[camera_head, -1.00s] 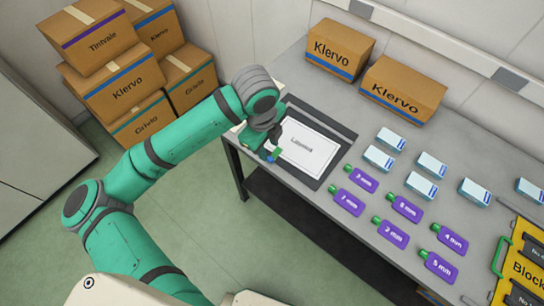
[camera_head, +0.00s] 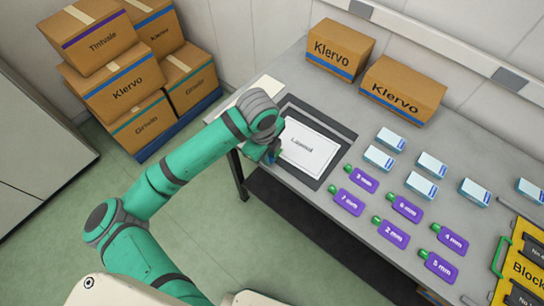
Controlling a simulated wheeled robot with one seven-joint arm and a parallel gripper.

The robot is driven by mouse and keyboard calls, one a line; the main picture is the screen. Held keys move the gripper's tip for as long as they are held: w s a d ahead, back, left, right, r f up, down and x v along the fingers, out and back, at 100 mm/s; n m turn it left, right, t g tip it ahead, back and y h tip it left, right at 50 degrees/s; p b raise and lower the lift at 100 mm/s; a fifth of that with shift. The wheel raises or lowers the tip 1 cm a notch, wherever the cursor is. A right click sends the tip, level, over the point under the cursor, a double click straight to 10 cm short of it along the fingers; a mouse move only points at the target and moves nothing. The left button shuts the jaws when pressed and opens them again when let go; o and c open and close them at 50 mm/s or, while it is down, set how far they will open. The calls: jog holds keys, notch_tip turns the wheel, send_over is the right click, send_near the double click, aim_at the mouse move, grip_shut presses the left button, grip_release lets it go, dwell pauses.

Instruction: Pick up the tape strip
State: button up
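I cannot clearly make out a tape strip. A cream flat piece (camera_head: 265,86) lies at the table's far left corner, beyond my wrist; I cannot tell whether it is tape. My gripper (camera_head: 271,159) is at the left edge of a white sheet (camera_head: 312,148) with printed text, which lies on a dark mat (camera_head: 335,127). The gripper points down, with a small blue part at its tip. My wrist hides most of the fingers, so I cannot see whether they are apart or hold anything.
Several purple pieces with green ends, such as one marked 2 mm (camera_head: 393,234), lie right of the mat. Several pale blue boxes (camera_head: 390,139) stand behind them. Two Klervo cartons (camera_head: 403,90) are at the back. A yellow board (camera_head: 518,277) is at the right edge.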

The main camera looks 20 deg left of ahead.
jog(key=shift+c, duration=0.9)
